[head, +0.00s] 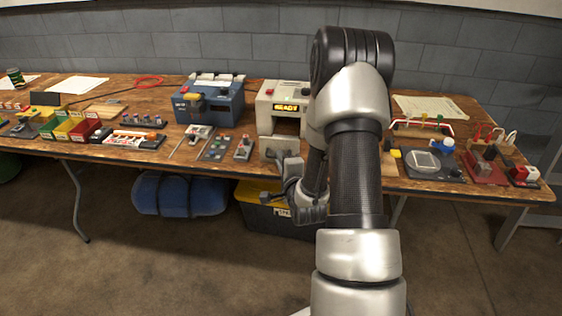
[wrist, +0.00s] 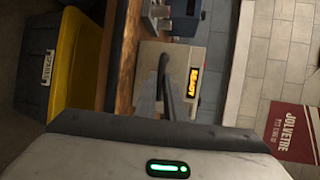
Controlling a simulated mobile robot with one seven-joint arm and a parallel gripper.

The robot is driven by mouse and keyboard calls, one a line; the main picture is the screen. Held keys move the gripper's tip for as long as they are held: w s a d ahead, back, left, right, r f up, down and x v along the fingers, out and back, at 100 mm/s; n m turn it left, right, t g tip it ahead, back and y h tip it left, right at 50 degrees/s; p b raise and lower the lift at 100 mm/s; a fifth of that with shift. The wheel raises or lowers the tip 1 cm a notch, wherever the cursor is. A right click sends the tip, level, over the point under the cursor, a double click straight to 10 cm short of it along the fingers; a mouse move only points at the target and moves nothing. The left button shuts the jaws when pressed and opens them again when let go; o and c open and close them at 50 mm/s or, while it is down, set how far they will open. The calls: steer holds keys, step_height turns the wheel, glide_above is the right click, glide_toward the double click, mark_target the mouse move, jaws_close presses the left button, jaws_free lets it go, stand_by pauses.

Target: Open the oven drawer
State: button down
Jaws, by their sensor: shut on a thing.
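The oven (head: 267,110) is a cream box with a lit "READY" display and a red button. It stands at the back middle of the table, with a dark opening in its front. The drawer (head: 275,146) is low on the oven's front, facing me. My gripper (head: 287,164) is at the drawer's front by the table edge, shut on its handle; my wrist partly hides the contact. In the wrist view the oven (wrist: 189,62) appears turned on its side, with a dark bar in front of it. How far out the drawer stands is hard to tell.
A blue machine (head: 210,103) stands left of the oven. Small switch boxes (head: 217,147) lie in front of it. A black and yellow bin (head: 262,211) is under the table, also in the wrist view (wrist: 77,62). Blue bundles (head: 180,193) lie beside it. Open floor is in front.

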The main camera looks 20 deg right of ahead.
stand_by(0.3)
steer(key=c, duration=1.8)
jaws_free()
steer(key=shift+c, duration=0.2)
steer(key=p+v, duration=1.2)
steer(key=v, duration=0.5)
steer(key=shift+s+p, duration=0.25)
steer(key=shift+p, duration=0.05)
steer(key=shift+r, duration=0.1)
